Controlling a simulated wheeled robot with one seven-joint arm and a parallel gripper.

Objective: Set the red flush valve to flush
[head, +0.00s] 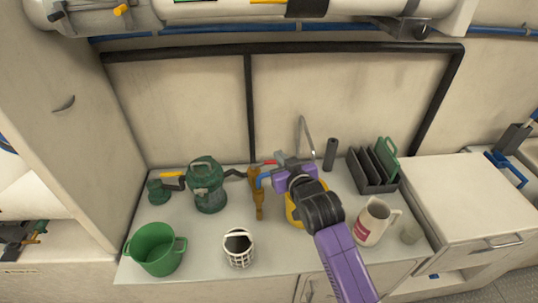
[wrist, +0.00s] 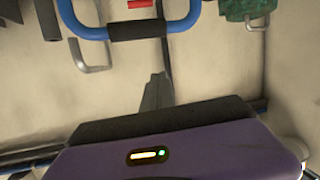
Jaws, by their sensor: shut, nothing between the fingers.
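A small red lever, apparently the red flush valve's handle (head: 269,162), shows at the back of the counter, just left of my gripper (head: 284,158). The valve body is largely hidden by my gripper and wrist. In the wrist view my gripper (wrist: 158,80) is shut and empty, its dark grey fingers pointing up the picture. Another red piece (wrist: 140,4) is at the top edge. Which way the valve is set cannot be read.
A blue handle (head: 264,179) is just left of my gripper. A metal spout (head: 303,130) rises behind. The front middle counter is fairly clear.

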